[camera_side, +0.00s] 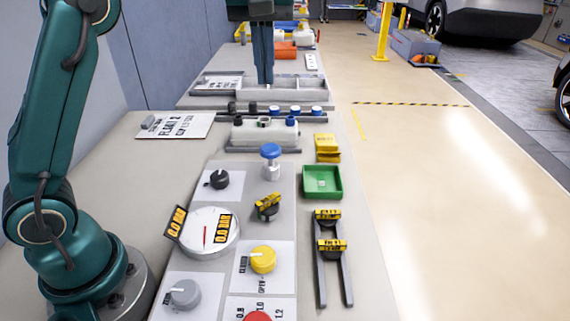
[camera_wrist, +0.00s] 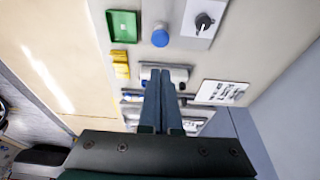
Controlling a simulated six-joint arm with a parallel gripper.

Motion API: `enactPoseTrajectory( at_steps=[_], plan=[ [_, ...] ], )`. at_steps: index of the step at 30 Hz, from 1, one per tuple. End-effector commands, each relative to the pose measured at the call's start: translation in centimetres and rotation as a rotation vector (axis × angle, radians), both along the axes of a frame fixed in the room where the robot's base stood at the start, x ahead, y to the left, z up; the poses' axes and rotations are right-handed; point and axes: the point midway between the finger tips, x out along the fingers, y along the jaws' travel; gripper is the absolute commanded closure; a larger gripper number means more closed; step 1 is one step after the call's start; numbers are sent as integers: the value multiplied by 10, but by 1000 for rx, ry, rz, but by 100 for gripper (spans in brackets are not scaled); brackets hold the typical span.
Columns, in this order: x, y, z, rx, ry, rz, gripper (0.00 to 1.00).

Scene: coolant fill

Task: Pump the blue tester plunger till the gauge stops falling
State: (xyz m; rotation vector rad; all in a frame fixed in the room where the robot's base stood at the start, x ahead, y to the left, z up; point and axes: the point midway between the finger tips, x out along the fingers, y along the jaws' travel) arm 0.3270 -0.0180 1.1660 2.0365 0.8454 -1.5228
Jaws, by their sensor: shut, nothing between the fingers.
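The blue tester plunger (camera_side: 270,151) is a blue cap on a pale cylinder, upright on the grey panel; the wrist view shows its blue top (camera_wrist: 160,36). The round white gauge (camera_side: 212,232) has a red needle, and two yellow-on-black tags by it read 0.0 BAR. My gripper (camera_side: 263,82) is shut and empty, fingers pointing down over the far part of the bench, well beyond the plunger and apart from it. In the wrist view my gripper (camera_wrist: 162,72) shows its two long fingers together, short of the plunger.
A black knob (camera_side: 217,179), yellow knob (camera_side: 263,260), grey knob (camera_side: 185,293) and red knob (camera_side: 257,316) sit around the gauge. A green tray (camera_side: 322,182) is right of the plunger. A rack with dark and blue caps (camera_side: 264,134) stands behind it.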

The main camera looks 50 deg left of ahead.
Motion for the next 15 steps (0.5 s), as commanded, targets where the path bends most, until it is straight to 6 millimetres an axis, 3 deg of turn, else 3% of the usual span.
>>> enactPoseTrajectory(
  at_steps=[8, 15],
  plan=[
    [0, 0, -1, 0, -1, 0, 100],
    [3, 4, -15, 1, 2, 0, 100]
  ],
)
